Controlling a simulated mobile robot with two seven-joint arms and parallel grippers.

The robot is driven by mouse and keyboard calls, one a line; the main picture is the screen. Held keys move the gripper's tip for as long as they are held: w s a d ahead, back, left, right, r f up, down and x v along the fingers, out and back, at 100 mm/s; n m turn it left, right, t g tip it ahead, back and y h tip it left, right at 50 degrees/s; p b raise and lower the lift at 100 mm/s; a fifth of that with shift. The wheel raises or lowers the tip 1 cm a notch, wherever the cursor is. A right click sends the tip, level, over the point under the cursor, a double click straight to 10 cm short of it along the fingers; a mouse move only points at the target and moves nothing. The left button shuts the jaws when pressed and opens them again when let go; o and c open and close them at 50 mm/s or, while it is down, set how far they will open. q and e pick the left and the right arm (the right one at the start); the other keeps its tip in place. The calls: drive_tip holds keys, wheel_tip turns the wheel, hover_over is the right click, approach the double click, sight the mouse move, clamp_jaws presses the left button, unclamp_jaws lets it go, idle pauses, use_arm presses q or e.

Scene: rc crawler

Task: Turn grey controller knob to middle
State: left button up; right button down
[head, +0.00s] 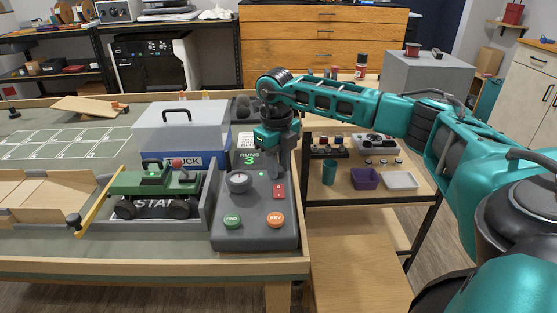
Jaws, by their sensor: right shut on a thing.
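The grey controller (253,228) stands at the right edge of the table, with a round dial (238,181), a red switch (279,190), a green FWD button (232,221) and an orange REV button (276,220). My right gripper (277,174) points straight down at the back right of its top. It is shut on the grey knob there, which the fingers mostly hide. I cannot tell the knob's angle. A sign reading RUNS 3 (249,156) stands behind the dial. My left gripper is out of view.
A green crawler (158,187) sits on the START pad left of the controller. Behind it is a clear-lidded blue box (182,130).

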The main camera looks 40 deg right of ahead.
drive_tip(key=m+p, duration=0.2)
drive_tip(key=shift+r+m, duration=0.2)
drive_tip(key=shift+m, duration=0.2)
drive_tip(key=shift+m+p, duration=0.7)
drive_tip(key=shift+m, duration=0.2)
drive_tip(key=shift+m+p, duration=0.65)
drive_tip(key=shift+m, duration=0.25)
drive_tip(key=m+p, duration=0.1)
drive_tip(key=m, duration=0.1)
drive_tip(key=shift+f+m+p, duration=0.1)
drive_tip(key=shift+m+p, duration=0.2)
drive_tip(key=shift+p, duration=0.1)
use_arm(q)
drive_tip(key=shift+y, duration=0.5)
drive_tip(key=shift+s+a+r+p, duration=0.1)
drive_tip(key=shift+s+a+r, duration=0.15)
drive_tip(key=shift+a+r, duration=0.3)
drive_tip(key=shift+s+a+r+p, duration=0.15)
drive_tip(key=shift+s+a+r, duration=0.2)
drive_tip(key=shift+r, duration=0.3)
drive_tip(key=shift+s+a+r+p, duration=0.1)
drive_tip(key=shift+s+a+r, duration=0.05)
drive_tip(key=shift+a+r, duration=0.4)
use_arm(e)
drive_tip(key=shift+d+m, duration=0.1)
drive_tip(key=shift+m, duration=0.6)
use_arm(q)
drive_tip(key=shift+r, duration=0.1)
use_arm(e)
drive_tip(key=shift+f, duration=0.1)
